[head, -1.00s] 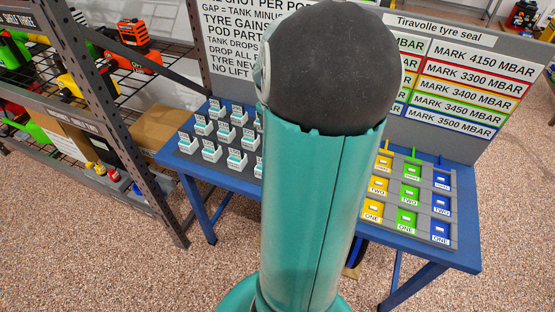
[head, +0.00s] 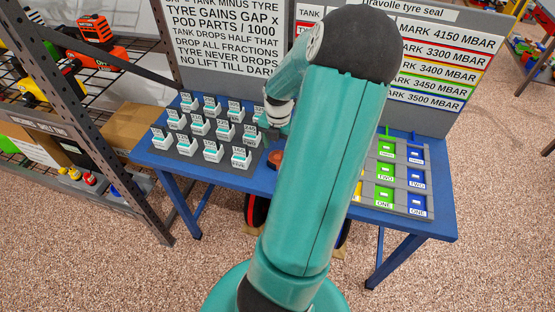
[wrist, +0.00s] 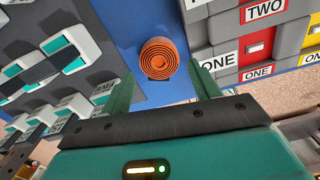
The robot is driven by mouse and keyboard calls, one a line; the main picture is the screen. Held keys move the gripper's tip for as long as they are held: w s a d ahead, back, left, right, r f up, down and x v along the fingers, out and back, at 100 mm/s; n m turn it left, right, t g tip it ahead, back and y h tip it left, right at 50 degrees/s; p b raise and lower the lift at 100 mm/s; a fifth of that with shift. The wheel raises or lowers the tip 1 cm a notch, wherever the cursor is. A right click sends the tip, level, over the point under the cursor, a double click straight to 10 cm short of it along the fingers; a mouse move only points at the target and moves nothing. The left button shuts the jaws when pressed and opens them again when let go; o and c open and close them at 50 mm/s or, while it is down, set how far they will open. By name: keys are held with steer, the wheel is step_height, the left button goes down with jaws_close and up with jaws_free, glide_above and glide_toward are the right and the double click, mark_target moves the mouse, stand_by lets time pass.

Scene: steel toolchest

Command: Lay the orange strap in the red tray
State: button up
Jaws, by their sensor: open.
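A tightly coiled orange strap (wrist: 160,57) sits on the blue tabletop in the wrist view. In the head view, a small rust-orange round thing (head: 276,158) beside my forearm appears to be the same coil. My gripper (wrist: 162,76) is open, with one green finger on each side of the coil's near end; I cannot tell if either touches it. A red strip with white ONE and TWO labels (wrist: 260,43), in the grey rack right of the coil, may be the red tray. My arm hides that part of the rack in the head view.
Left of the coil stands a dark board (head: 183,149) with several white tagged holders. The grey rack on the right has green (head: 384,175) and blue (head: 417,180) columns. A sign panel (head: 225,40) rises behind the table. A steel shelf (head: 88,110) stands at the left.

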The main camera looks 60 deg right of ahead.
mark_target(278, 155)
step_height(278, 155, down, 5)
steer(key=shift+d+f, duration=0.1)
steer(key=shift+d, duration=0.05)
steer(key=shift+w, duration=0.1)
steer(key=shift+c, duration=0.4)
steer(key=c, duration=0.7)
